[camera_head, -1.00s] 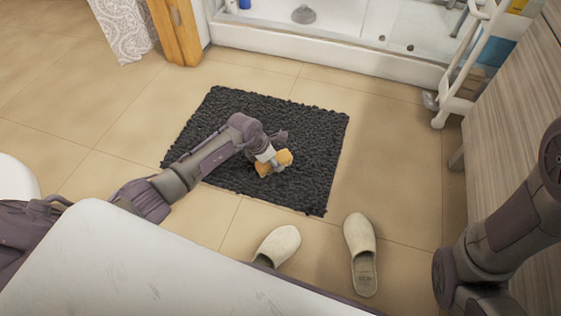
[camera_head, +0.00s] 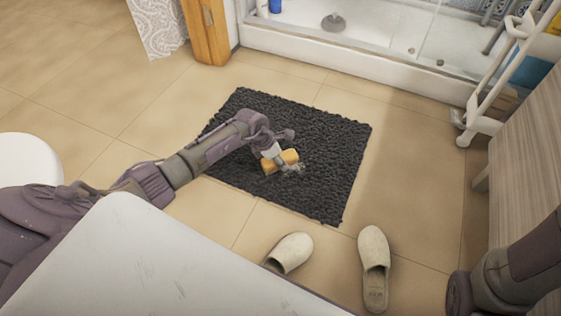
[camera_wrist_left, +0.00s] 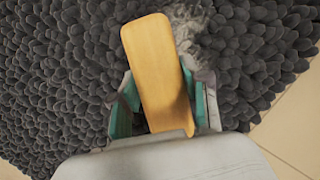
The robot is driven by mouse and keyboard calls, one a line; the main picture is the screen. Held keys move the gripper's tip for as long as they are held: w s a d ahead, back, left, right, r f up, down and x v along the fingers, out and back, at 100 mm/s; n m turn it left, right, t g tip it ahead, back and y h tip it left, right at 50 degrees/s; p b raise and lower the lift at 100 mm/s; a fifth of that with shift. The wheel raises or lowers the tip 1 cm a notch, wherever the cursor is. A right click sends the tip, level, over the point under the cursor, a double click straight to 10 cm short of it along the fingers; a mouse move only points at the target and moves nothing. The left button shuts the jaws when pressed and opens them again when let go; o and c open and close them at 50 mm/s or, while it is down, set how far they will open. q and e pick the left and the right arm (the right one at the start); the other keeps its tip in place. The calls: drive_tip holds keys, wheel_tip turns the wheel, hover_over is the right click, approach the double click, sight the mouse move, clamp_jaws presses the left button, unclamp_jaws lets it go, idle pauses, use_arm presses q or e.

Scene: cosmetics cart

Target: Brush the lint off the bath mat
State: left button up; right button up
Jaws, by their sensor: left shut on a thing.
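The dark grey, shaggy bath mat (camera_head: 335,140) lies flat on the tiled floor in the head view and fills most of the left wrist view (camera_wrist_left: 60,75). My left gripper (camera_head: 277,153) is over the mat's middle, shut on a brush with a yellow-orange wooden back (camera_head: 287,160). In the left wrist view the brush (camera_wrist_left: 155,60) sits between the teal-padded fingers (camera_wrist_left: 160,108). Its underside is hidden, so contact with the mat cannot be told. Pale grey lint (camera_head: 296,169) lies right beside the brush, also seen in the left wrist view as a fuzzy patch (camera_wrist_left: 190,28). My right gripper is out of view.
Two beige slippers (camera_head: 374,265) (camera_head: 291,252) stand on the floor in front of the mat. A shower tray (camera_head: 350,62) is behind it. A white rack (camera_head: 500,85) and wooden cabinet (camera_head: 530,150) stand right. A white surface (camera_head: 150,265) fills the front left.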

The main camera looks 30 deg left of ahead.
use_arm(q)
drive_tip(key=shift+w, duration=0.45)
drive_tip(key=shift+d, duration=0.75)
drive_tip(key=shift+d+p, duration=0.45)
drive_tip(key=shift+d, duration=0.9)
drive_tip(key=shift+w+d, duration=0.1)
drive_tip(key=shift+d, duration=0.8)
drive_tip(key=shift+w+d+p, duration=0.1)
drive_tip(key=shift+d+p, duration=0.35)
drive_tip(key=shift+d, duration=0.55)
drive_tip(key=shift+w+d, duration=0.1)
drive_tip(key=shift+d, duration=1.9)
drive_tip(key=shift+p, duration=0.3)
drive_tip(key=shift+a+r+p, duration=0.1)
drive_tip(key=shift+a+p, duration=0.2)
drive_tip(key=shift+a, duration=1.65)
drive_tip(key=shift+s+a+b, duration=0.2)
drive_tip(key=shift+a+b, duration=0.05)
drive_tip(key=shift+a, duration=1.8)
drive_tip(key=shift+s+a+b, duration=0.15)
drive_tip(key=shift+a+b, duration=0.05)
drive_tip(key=shift+a, duration=1.85)
